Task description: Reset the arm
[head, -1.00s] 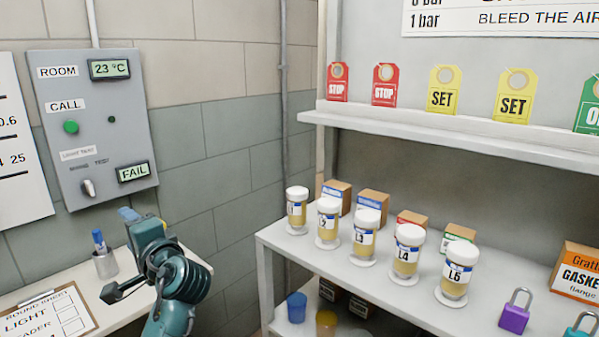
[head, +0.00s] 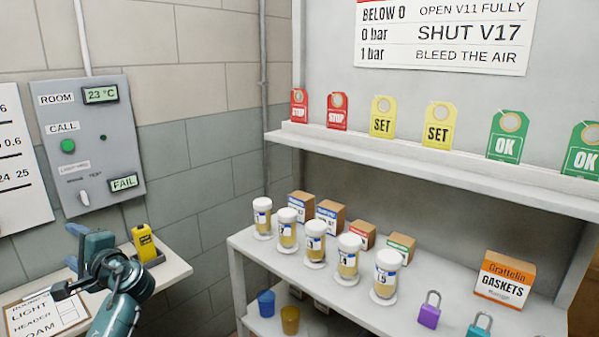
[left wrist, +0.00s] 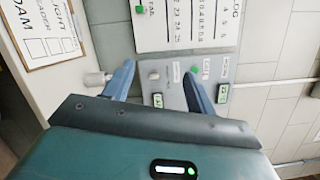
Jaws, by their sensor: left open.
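My left gripper (head: 73,246) is open and empty above the small side table, with its fingers toward the left. In the left wrist view its two blue fingers (left wrist: 160,85) stand apart with nothing between them. Beyond them the grey wall panel (left wrist: 185,80) shows sideways, with its switch and displays. In the head view this panel (head: 92,148) hangs on the wall, reading 23 °C and FAIL. A small pale cup (left wrist: 97,79) appears beside one finger; I cannot tell whether they touch. My right gripper is not in view.
The side table (head: 176,268) holds a yellow device (head: 145,242) in a dark holder and a clipboard (head: 45,312). On the right, a shelf unit (head: 245,245) carries capped jars (head: 315,240), small boxes, padlocks (head: 429,310) and coloured tags (head: 437,125).

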